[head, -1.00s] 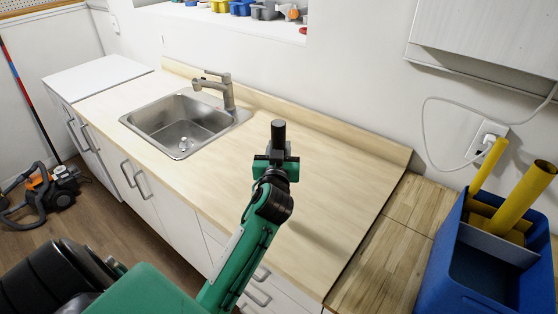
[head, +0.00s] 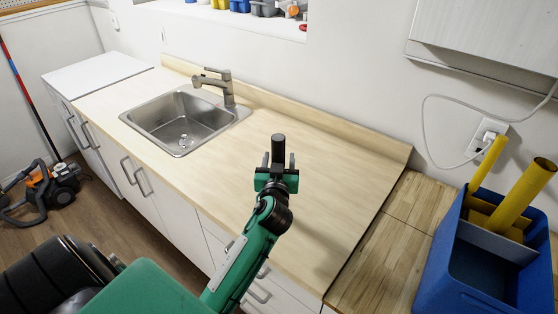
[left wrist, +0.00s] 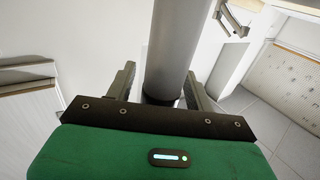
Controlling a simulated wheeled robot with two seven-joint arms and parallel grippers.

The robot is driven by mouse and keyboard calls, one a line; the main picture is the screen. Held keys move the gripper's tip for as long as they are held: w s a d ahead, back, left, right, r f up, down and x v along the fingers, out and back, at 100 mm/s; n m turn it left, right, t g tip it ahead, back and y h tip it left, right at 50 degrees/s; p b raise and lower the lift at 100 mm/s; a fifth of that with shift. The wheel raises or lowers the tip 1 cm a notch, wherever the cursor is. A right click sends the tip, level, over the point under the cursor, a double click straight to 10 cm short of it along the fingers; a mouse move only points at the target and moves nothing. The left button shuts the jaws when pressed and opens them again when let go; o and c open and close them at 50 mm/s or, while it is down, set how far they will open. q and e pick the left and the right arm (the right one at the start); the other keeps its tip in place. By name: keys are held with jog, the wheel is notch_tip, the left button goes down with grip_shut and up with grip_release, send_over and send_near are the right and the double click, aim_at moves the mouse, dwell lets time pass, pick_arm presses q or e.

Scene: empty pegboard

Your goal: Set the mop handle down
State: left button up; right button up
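The mop handle shows as a short dark upright end (head: 278,146) in the head view, over the counter right of the sink. In the left wrist view it is a thick grey cylinder (left wrist: 173,45). My left gripper (head: 278,162) is open, with one finger on each side of the handle. A gap shows between the left finger and the cylinder in the wrist view. The handle's lower end is hidden behind the gripper, so I cannot tell what it rests on. My right gripper is not in view.
The wooden counter (head: 330,180) is clear around the gripper. A sink (head: 185,122) with a faucet (head: 228,90) lies to the left. A blue bin (head: 440,255) with yellow tubes (head: 525,195) stands at the right. A striped pole (head: 28,95) leans at the far left.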

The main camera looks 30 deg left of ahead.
pick_arm(q)
jog(key=shift+r, duration=0.15)
jog(key=b+v, duration=0.4)
jog(key=v, duration=0.8)
